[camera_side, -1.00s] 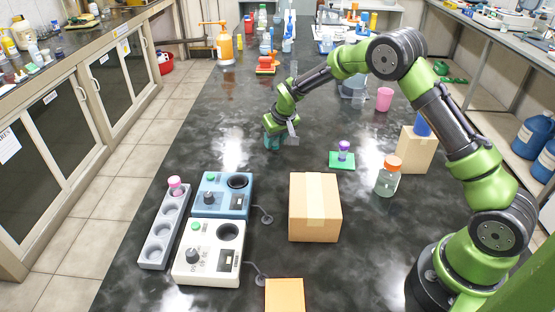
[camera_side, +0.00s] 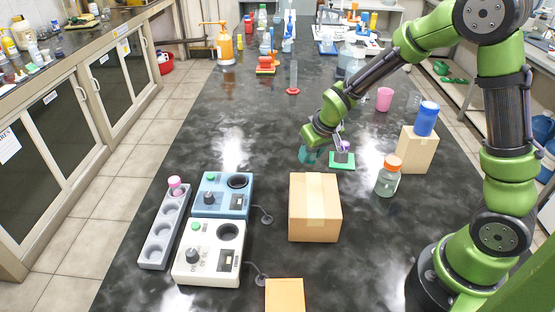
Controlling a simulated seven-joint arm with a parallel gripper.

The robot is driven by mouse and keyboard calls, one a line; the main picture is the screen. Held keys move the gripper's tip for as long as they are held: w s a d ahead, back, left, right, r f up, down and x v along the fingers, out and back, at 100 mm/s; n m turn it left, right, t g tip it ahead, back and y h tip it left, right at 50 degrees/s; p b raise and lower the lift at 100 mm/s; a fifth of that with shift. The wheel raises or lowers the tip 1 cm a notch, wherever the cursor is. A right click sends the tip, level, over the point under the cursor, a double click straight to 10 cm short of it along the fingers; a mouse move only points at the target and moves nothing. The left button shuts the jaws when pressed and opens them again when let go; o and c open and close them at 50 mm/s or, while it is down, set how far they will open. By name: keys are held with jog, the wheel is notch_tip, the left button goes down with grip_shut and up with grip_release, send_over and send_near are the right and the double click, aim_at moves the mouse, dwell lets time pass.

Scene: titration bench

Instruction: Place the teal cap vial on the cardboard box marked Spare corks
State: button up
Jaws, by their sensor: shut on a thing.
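My gripper (camera_side: 312,147) is shut on the teal cap vial (camera_side: 307,156) and holds it left of the green block. The gripper hides part of the vial. I cannot tell its exact height above the bench. A large tan cardboard box (camera_side: 315,208) stands nearer the camera, below the gripper in the picture. Another cardboard box (camera_side: 418,152) stands at the right with a blue bottle (camera_side: 427,118) on top. A smaller orange-brown box (camera_side: 285,296) is at the front edge of the picture. No marking can be read on any of these boxes.
A green block (camera_side: 342,164) with a purple-capped vial (camera_side: 343,147) is close right of my gripper. An orange-capped bottle (camera_side: 388,178) stands right of the large box. A blue device (camera_side: 222,194), a white device (camera_side: 209,254) and a grey rack (camera_side: 163,230) are at left.

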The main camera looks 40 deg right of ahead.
jog(key=s+a+r+n, duration=0.25)
jog(key=a+r, duration=0.25)
jog(key=r, duration=0.3)
notch_tip(320, 180, up, 2)
jog(key=r+n+y, duration=0.1)
jog(key=n+y, duration=0.1)
jog(key=n, duration=0.1)
send_over(308, 191)
jog(key=s, duration=0.2)
jog(key=shift+n, duration=0.25)
jog(key=f, duration=0.8)
jog(key=shift+w+d, duration=0.2)
jog(key=shift+w, duration=0.05)
jog(key=shift+f, duration=0.1)
jog(key=shift+f, duration=0.15)
jog(key=o, duration=1)
